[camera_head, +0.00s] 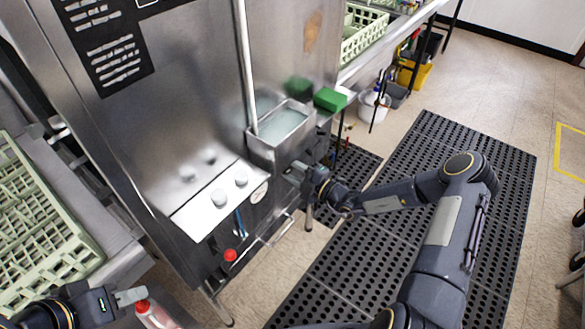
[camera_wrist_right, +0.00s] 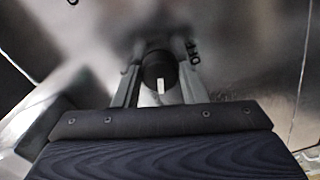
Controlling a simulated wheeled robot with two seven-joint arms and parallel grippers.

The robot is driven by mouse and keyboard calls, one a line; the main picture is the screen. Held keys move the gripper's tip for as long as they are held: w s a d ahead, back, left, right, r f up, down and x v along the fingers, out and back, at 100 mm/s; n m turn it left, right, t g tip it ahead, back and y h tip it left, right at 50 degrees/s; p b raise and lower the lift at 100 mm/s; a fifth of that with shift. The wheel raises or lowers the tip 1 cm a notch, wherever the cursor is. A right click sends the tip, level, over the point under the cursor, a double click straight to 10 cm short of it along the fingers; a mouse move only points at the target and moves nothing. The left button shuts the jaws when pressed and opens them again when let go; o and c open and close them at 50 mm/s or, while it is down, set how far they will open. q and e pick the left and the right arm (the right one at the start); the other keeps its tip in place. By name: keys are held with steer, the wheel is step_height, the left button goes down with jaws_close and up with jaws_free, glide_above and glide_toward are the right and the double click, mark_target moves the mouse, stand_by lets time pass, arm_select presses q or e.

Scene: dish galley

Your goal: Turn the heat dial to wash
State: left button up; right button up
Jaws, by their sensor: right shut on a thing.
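The heat dial (camera_wrist_right: 160,72) is a round black knob with a white mark in the right wrist view. The mark lies toward the bottom of that picture. Part of dark lettering, which looks like "OFF", shows just right of the knob. My right gripper (camera_wrist_right: 158,80) is shut on the dial, one finger on each side. In the head view my right gripper (camera_head: 292,170) is at the machine's front, below the metal trough, and the dial is hidden there. My left gripper (camera_head: 130,296) is low at the left, away from the dial; its finger gap is not clear.
A metal trough (camera_head: 280,128) juts out above my right gripper. A red-capped bottle (camera_head: 152,314) is beside my left gripper. Green racks (camera_head: 40,215) stand left.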

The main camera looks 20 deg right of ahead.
steer(key=shift+m, duration=0.8)
steer(key=o, duration=1)
steer(key=shift+v, duration=3.9)
